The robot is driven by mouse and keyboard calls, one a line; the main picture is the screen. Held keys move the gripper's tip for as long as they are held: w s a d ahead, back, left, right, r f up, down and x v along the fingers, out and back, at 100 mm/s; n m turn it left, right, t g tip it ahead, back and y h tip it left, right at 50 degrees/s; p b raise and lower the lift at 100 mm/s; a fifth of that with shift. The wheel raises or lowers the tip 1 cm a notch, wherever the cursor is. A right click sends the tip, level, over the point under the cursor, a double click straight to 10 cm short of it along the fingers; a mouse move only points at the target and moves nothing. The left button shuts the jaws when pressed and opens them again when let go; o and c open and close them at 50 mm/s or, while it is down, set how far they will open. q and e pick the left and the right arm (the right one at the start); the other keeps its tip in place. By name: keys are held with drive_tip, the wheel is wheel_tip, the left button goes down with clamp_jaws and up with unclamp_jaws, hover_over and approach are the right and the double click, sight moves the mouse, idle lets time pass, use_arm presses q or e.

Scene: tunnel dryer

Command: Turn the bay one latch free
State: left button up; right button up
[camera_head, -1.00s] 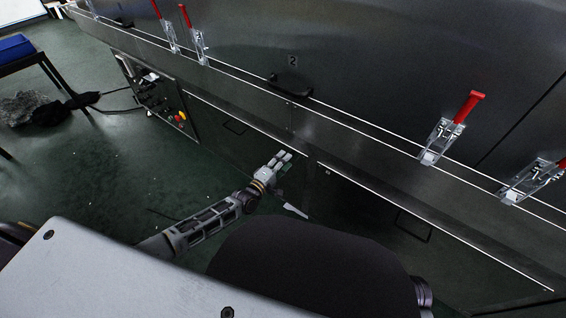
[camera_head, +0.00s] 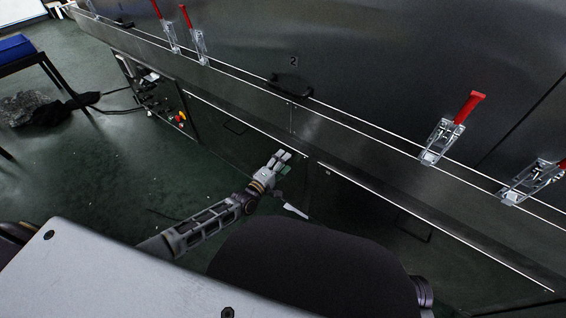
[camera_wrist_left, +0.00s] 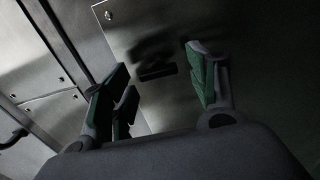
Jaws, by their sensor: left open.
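Several toggle latches with red handles sit along the dryer's front: two at the upper left, a left one (camera_head: 168,36) and its neighbour (camera_head: 198,46), and two at the right, one (camera_head: 436,145) and another (camera_head: 523,185) at the edge. No number 1 is readable, so I cannot tell which latch belongs to bay one. My left gripper (camera_head: 279,160) is low in front of the dryer, below the latches and apart from them. In the left wrist view the gripper (camera_wrist_left: 160,85) has its green-padded fingers spread, with nothing between them. My right gripper is not in view.
A panel marked 2 (camera_head: 292,61) has a black handle (camera_head: 291,86) below it. A long ledge (camera_head: 330,125) runs along the dryer. A control box (camera_head: 160,105) with cables stands at the left. The green floor (camera_head: 110,180) between is clear.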

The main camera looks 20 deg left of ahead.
use_arm(q)
drive_tip(key=v, duration=1.1)
drive_tip(key=shift+s, duration=0.25)
drive_tip(key=shift+a+r, duration=0.1)
drive_tip(key=shift+m, duration=0.3)
idle(0.5)
